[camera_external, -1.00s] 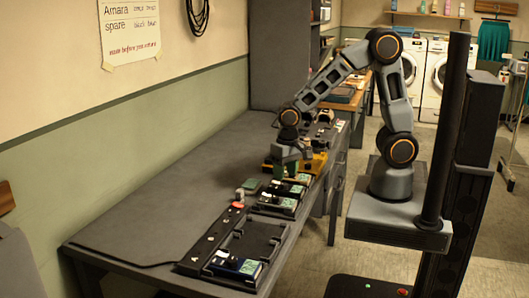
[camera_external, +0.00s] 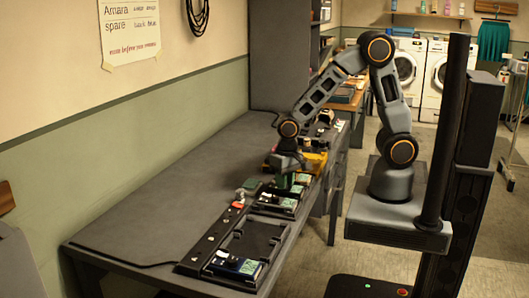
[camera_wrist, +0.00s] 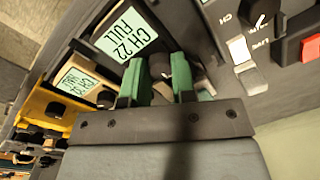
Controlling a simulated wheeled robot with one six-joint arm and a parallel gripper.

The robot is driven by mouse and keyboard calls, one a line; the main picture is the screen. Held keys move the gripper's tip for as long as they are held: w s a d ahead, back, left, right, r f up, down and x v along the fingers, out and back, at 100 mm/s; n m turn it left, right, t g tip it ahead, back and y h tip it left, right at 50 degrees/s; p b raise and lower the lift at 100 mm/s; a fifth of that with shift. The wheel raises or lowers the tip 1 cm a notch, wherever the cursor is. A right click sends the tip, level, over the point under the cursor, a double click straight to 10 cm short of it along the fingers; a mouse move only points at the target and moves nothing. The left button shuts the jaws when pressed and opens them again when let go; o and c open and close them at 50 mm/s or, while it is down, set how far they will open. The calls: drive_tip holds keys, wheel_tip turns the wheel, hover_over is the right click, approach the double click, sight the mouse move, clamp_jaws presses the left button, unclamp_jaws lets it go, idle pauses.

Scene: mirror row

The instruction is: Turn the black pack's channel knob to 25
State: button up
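A dark pack with a pale green display reading "CH 22 FULL" (camera_wrist: 125,36) lies in the wrist view. A dark round knob (camera_wrist: 158,66) stands beside that display. My gripper (camera_wrist: 166,72) has two green fingers, one on each side of the knob, with a gap between them. The fingers look open around the knob; contact with it cannot be made out. In the external view my gripper (camera_external: 291,178) is low over the row of packs, and it partly hides the pack (camera_external: 277,203) below it.
A second display (camera_wrist: 76,84) and a yellow casing (camera_wrist: 35,112) lie to the left in the wrist view. A blue pack (camera_external: 235,265) sits at the near end.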

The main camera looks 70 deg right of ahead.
drive_tip(key=c, duration=0.4)
clamp_jaws()
drive_tip(key=shift+m, duration=0.3)
drive_tip(key=m, duration=0.3)
drive_tip(key=shift+m, duration=2)
drive_tip(key=shift+h, duration=0.3)
drive_tip(key=o, duration=1)
unclamp_jaws()
drive_tip(key=shift+c, duration=0.2)
